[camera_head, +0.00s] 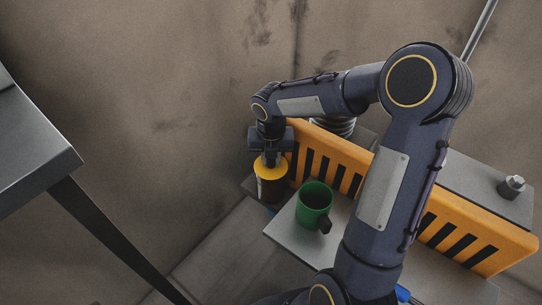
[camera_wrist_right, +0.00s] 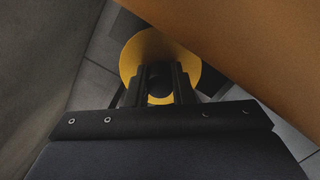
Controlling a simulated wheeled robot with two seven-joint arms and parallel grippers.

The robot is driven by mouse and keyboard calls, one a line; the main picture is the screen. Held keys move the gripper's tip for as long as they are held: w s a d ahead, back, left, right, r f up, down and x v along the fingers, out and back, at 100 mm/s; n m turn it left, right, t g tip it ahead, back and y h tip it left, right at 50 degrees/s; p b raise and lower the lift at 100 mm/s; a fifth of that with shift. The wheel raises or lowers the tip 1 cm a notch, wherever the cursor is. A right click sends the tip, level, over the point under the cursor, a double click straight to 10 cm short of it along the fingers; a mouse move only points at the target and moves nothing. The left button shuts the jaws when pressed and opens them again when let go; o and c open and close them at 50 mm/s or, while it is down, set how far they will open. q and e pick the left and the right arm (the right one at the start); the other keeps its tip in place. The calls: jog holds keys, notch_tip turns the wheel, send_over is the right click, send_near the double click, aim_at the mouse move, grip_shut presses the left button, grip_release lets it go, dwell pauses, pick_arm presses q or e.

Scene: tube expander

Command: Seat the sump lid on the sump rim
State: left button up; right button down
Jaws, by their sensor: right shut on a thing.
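The lid also shows in the right wrist view (camera_wrist_right: 190,62), as a yellow disc around my right gripper's fingers (camera_wrist_right: 159,82). The rim is hidden under the lid, so I cannot tell whether the lid touches it all round. My left gripper is out of view.
A green mug (camera_head: 314,197) stands on a grey slab (camera_head: 293,238) nearby. A grey table (camera_head: 35,150) is at the left. Bare wall lies behind.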

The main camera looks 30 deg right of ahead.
jog(key=shift+f, duration=0.1)
jog(key=c, duration=1.2)
grip_release()
jog(key=shift+o, duration=0.3)
jog(key=o, duration=0.7)
